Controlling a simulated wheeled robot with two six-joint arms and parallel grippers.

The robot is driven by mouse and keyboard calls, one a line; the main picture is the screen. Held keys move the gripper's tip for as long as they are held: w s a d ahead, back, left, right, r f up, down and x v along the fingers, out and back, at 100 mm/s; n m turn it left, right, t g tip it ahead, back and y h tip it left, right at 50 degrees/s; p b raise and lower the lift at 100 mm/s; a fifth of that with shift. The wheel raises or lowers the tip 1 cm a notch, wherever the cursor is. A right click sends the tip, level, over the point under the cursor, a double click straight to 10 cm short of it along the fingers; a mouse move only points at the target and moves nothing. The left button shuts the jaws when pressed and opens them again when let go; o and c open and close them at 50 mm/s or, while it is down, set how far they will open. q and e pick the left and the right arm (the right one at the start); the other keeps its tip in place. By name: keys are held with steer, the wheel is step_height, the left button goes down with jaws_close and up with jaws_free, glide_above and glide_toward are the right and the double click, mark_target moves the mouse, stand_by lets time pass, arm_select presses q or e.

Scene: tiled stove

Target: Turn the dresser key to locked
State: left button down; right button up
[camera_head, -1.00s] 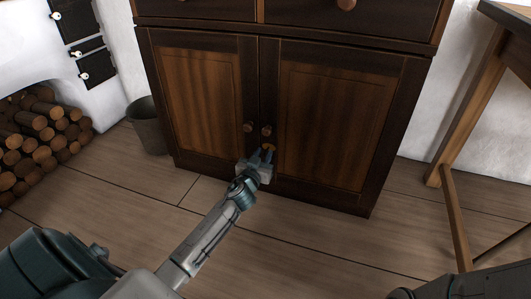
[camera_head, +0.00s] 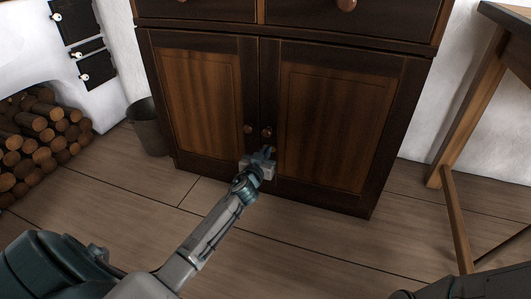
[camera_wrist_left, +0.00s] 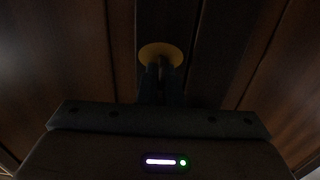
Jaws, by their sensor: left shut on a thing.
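The dresser (camera_head: 330,125) stands ahead with two dark-framed wooden doors, each with a round knob near the middle seam. My left gripper (camera_head: 266,152) is at the right door's inner edge, just below the knobs, shut on the key. In the left wrist view the two fingers (camera_wrist_left: 161,76) close together in front of a round brass disc (camera_wrist_left: 160,53), the key's escutcheon. The key itself is mostly hidden between the fingers, and its turn angle cannot be told. My right gripper is not in view.
A grey bucket (camera_head: 146,126) stands left of the dresser, beside stacked firewood (camera_head: 40,140) under the white stove. A wooden table's leg (camera_head: 462,120) is at the right. The plank floor in front is clear.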

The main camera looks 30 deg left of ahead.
arm_select(q)
steer(key=shift+m, duration=0.3)
steer(key=m, duration=0.5)
steer(key=m+p, duration=0.1)
steer(key=m, duration=0.5)
steer(key=d+f+m+p, duration=0.1)
steer(key=m, duration=0.5)
steer(key=shift+w+d, duration=0.1)
steer(key=shift+w, duration=0.05)
steer(key=shift+f, duration=0.1)
stand_by(0.3)
steer(key=c, duration=1.6)
jaws_free()
